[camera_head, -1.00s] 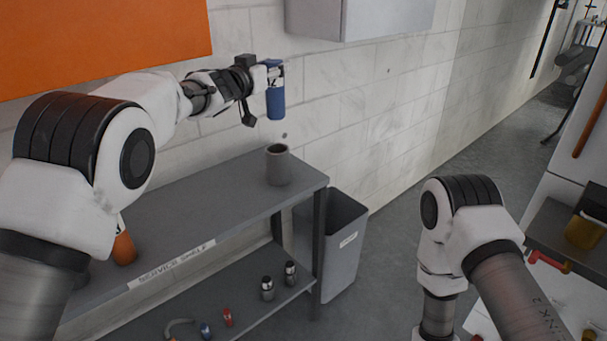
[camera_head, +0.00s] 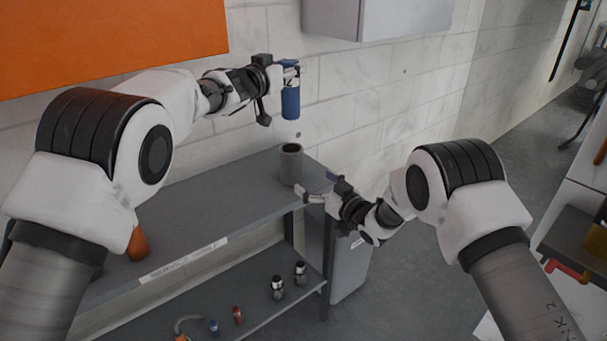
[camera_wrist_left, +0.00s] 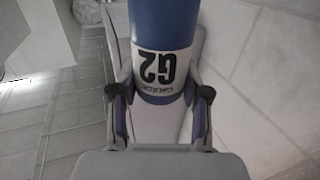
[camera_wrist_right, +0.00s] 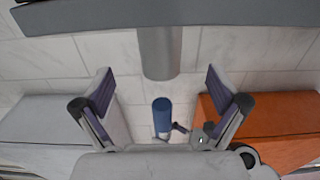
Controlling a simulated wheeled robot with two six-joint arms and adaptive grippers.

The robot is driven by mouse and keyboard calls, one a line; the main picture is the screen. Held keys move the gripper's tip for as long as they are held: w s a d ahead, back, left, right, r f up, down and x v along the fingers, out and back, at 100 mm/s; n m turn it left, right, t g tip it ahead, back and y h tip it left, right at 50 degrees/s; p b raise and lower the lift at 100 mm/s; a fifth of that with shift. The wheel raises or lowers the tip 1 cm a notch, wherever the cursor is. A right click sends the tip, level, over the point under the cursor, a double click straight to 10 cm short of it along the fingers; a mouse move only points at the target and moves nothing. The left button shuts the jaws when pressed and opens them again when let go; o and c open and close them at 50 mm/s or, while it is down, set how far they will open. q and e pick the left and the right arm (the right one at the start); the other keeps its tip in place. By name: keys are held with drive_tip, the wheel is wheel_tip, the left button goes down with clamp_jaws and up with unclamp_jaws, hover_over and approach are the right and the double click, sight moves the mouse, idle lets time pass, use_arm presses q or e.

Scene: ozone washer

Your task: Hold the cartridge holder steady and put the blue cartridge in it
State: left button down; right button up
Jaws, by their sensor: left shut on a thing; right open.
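The blue cartridge (camera_head: 290,103) hangs upright in my left gripper (camera_head: 290,70), in the air above the holder. In the left wrist view the gripper (camera_wrist_left: 159,93) is shut around the cartridge (camera_wrist_left: 160,22), by its white "G2" label. The grey cylindrical cartridge holder (camera_head: 291,166) stands upright on the shelf, its open top empty as far as I see. My right gripper (camera_head: 316,188) is open just right of the holder. In the right wrist view, which is upside down, the holder (camera_wrist_right: 160,52) lies ahead between the open fingers (camera_wrist_right: 160,82), apart from them; the cartridge (camera_wrist_right: 162,113) also shows.
The grey service shelf (camera_head: 215,205) has an orange object (camera_head: 138,243) at its left. Its lower shelf carries several small items, including two dark-topped bottles (camera_head: 278,288). A grey bin (camera_head: 348,268) stands beside the shelf. A wall cabinet (camera_head: 385,18) hangs above.

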sight(298, 170)
drive_tip(key=x, duration=1)
drive_tip(key=c, duration=1.4)
